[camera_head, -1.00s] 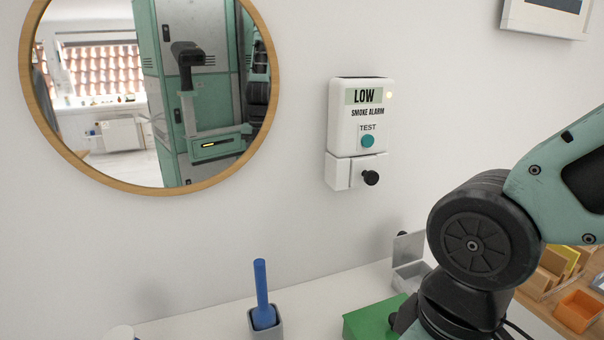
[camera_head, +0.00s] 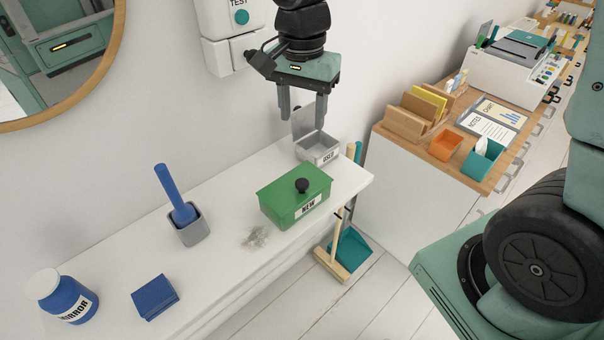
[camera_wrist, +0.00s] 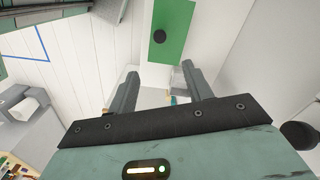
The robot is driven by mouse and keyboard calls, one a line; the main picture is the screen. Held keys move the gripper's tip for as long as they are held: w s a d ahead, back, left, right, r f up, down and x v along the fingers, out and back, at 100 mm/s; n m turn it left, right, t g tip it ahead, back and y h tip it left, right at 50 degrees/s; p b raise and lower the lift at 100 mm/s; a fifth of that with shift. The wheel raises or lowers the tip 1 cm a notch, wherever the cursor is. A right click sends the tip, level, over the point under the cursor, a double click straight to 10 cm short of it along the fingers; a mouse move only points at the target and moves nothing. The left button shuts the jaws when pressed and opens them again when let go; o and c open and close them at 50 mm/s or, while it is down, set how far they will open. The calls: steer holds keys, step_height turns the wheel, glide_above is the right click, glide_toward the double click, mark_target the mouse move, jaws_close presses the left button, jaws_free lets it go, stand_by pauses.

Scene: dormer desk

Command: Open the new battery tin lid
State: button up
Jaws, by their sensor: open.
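The new battery tin (camera_head: 297,210) is a green box labelled NEW on the white shelf. Its green lid (camera_head: 285,192) lies closed on top, with a black round knob (camera_head: 302,185). The lid also shows in the wrist view (camera_wrist: 172,58), with its knob (camera_wrist: 160,36) beyond my fingertips. My gripper (camera_head: 297,115) is open and empty. It hangs with its fingers down, above and behind the tin, over the grey used tin (camera_head: 318,149), apart from both. The used tin's lid (camera_head: 303,120) stands raised, partly behind my fingers.
The smoke alarm (camera_head: 232,38) is on the wall just left of my wrist. A blue-handled tool stands in a grey holder (camera_head: 193,232). A blue box (camera_head: 155,297), a blue bottle (camera_head: 68,297) and grey dust (camera_head: 256,237) are on the shelf. A wooden desk (camera_head: 455,165) stands right.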

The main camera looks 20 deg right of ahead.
mark_target(302, 182)
step_height(302, 182, down, 17)
steer(key=shift+f+p, duration=0.1)
steer(key=shift+p, duration=1.1)
